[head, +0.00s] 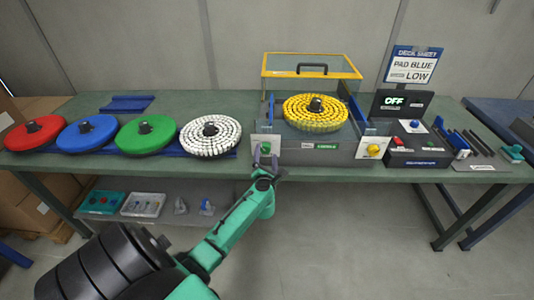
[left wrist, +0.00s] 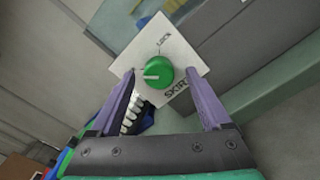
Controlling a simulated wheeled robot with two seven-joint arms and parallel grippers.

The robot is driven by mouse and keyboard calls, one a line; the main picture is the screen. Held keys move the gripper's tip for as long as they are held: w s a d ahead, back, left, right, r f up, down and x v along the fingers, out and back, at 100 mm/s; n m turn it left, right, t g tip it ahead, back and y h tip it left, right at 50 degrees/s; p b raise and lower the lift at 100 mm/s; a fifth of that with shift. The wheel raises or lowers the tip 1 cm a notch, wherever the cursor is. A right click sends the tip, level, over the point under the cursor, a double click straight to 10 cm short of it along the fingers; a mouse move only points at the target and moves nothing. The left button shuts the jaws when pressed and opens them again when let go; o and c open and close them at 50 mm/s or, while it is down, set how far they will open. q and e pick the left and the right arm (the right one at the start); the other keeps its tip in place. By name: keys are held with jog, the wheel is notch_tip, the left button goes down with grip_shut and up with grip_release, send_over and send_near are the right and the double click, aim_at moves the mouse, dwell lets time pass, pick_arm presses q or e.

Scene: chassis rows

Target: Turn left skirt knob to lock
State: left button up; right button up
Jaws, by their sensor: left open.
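The left skirt knob (left wrist: 159,76) is round and green, on a white plate (left wrist: 178,42) with the words LOCK and SKIRT. Its white pointer bar points left in the left wrist view, while the LOCK mark is above the knob. In the head view, the plate (head: 277,140) is at the front left of the grey machine (head: 345,155). My left gripper (head: 265,155) is open at this plate. Its purple fingers straddle the knob in the left wrist view; I see no clear contact. My right gripper is not in view.
A yellow segmented disc (head: 316,119) sits on the machine, with a yellow-knobbed plate (head: 373,148) at its front right. Red (head: 20,137), blue (head: 75,137), green (head: 160,124) and white (head: 225,133) discs lie left. A control box with an OFF display (head: 395,101) stands right.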

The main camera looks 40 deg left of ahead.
pick_arm(q)
jog(key=shift+w+a, duration=0.35)
jog(key=shift+a, duration=0.1)
jog(key=shift+w+a+f, duration=0.15)
jog(key=shift+a+f, duration=0.05)
jog(key=shift+a, duration=0.15)
jog(key=shift+d, duration=0.1)
jog(key=shift+d+r, duration=0.1)
jog(key=c, duration=0.3)
grip_shut()
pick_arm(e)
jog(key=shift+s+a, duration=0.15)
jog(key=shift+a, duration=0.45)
